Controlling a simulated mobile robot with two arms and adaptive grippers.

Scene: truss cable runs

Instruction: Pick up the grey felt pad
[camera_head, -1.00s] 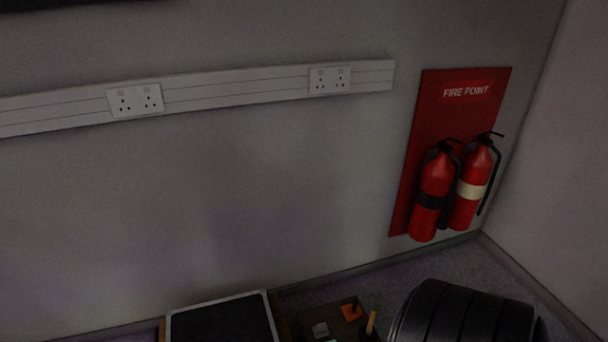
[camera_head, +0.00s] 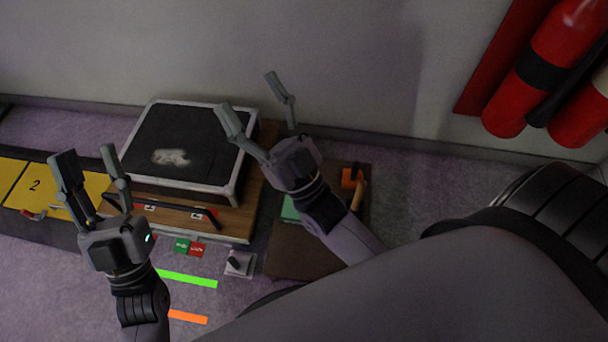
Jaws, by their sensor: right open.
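I cannot make out the grey felt pad for sure. A small grey piece seen earlier on the brown board (camera_head: 300,262), beside an orange block (camera_head: 351,178), is now hidden behind my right gripper and wrist. My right gripper (camera_head: 247,95) is open and empty, its fingers pointing up and left in front of the board and the dark case. My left gripper (camera_head: 86,155) is open and empty, in front of the yellow panel at the left.
A black case with a pale rim (camera_head: 190,188) and a whitish patch on top stands on a wooden base (camera_head: 237,228). A grey block with a dark knob (camera_head: 240,264), green strip (camera_head: 188,279) and orange strip (camera_head: 187,317) lie in front. Fire extinguishers (camera_head: 551,65) hang at the right.

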